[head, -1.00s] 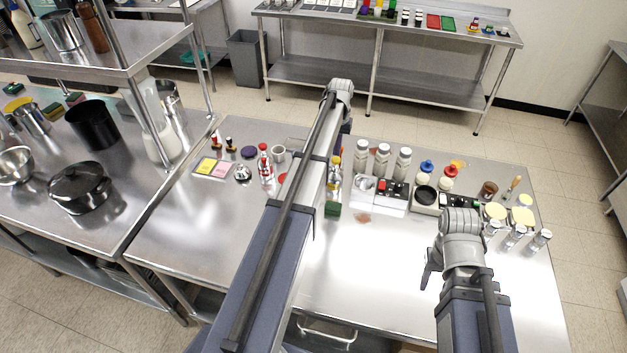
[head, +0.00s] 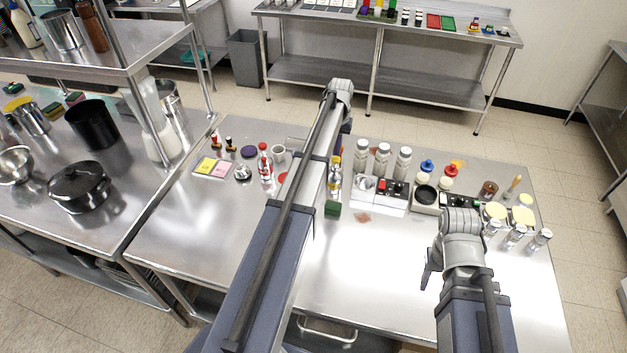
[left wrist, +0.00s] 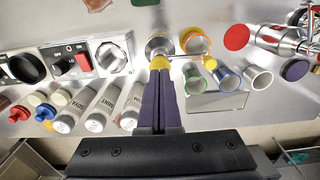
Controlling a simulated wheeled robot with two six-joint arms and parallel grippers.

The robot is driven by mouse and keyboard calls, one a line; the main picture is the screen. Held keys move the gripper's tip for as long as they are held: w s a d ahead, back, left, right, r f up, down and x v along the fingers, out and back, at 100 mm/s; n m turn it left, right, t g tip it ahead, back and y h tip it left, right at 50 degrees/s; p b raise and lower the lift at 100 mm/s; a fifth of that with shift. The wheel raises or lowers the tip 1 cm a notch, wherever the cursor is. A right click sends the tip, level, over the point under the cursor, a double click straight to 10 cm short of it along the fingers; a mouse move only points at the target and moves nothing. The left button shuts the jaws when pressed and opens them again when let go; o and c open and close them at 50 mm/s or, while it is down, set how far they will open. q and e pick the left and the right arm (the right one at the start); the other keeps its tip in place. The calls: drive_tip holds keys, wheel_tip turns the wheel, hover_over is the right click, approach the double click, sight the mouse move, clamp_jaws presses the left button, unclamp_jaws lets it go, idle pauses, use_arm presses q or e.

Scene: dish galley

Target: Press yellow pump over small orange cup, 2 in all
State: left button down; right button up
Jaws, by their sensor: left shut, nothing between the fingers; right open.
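The yellow pump (left wrist: 159,63) stands near the centre of the left wrist view, with its thin spout reaching right. The spout lies across the lower edge of an orange-rimmed cup (left wrist: 183,43) in that picture. My left gripper (left wrist: 160,75) is shut and empty, its fingertips at the yellow pump head; I cannot tell whether they touch. In the head view my left arm covers this gripper and most of the pump area; a bottle with some yellow (head: 335,175) shows beside the arm. My right gripper (head: 431,270) is open, partly hidden by its wrist, over the front right of the table.
Grey-white bottles (left wrist: 98,112) and a switch box (left wrist: 69,63) stand left. A green sponge (head: 332,209) lies by my arm. The table's front middle is clear.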

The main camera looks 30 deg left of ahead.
use_arm(q)
drive_tip(key=shift+f+b, duration=1.25)
drive_tip(key=shift+f, duration=0.1)
drive_tip(key=shift+r, duration=0.1)
drive_tip(key=shift+r+p, duration=1.4)
drive_tip(key=shift+p, duration=0.1)
drive_tip(key=shift+f, duration=0.15)
